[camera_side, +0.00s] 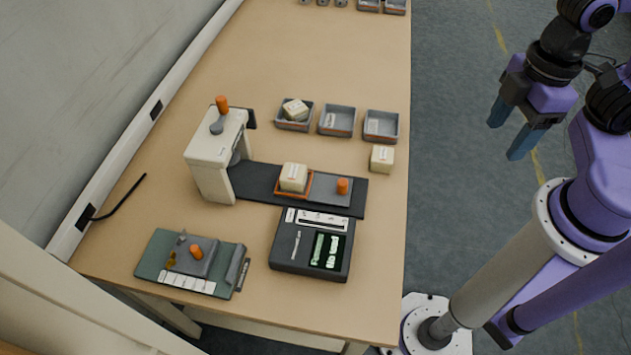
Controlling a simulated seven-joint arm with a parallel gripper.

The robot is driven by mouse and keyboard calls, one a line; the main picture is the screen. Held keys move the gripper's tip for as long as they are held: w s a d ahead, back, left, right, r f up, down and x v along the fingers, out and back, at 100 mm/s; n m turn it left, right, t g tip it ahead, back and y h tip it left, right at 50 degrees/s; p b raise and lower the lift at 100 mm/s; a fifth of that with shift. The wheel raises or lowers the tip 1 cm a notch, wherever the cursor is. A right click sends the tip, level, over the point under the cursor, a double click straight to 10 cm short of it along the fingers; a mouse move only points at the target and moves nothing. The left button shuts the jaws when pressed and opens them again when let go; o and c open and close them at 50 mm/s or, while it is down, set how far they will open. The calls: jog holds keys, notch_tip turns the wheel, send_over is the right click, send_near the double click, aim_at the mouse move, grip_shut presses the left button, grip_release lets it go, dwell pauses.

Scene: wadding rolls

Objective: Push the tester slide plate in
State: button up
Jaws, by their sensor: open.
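The tester is a cream, upright frame (212,160) with an orange knob on top, standing on a dark base (260,181) on the table. Its grey slide plate (328,190) sits out to the right of the frame on the dark base. My gripper (507,133) is open and empty, in the air right of the table, well apart from the tester.
A dark display box (285,262) stands in front of the tester. A green board with a grey fixture (155,253) lies front left. Three grey trays (337,121) stand behind, the left one holding a block. A loose cream block (382,158) sits near the right edge. The table's back half is largely clear.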

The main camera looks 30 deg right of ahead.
jog(key=w+a+n, duration=0.1)
jog(key=w+a, duration=0.2)
jog(key=w+a+n, duration=0.2)
jog(key=w+a, duration=0.1)
jog(key=w+a+n, duration=0.1)
jog(key=w+a, duration=0.2)
jog(key=shift+w+a+f, duration=0.1)
jog(key=shift+w+f, duration=0.15)
jog(key=shift+f, duration=0.15)
jog(key=shift+c, duration=0.3)
jog(key=n, duration=0.5)
send_over(342, 181)
notch_tip(342, 181, down, 4)
notch_tip(342, 181, down, 17)
jog(key=shift+s+r, duration=0.1)
jog(key=shift+s, duration=0.05)
grip_shut()
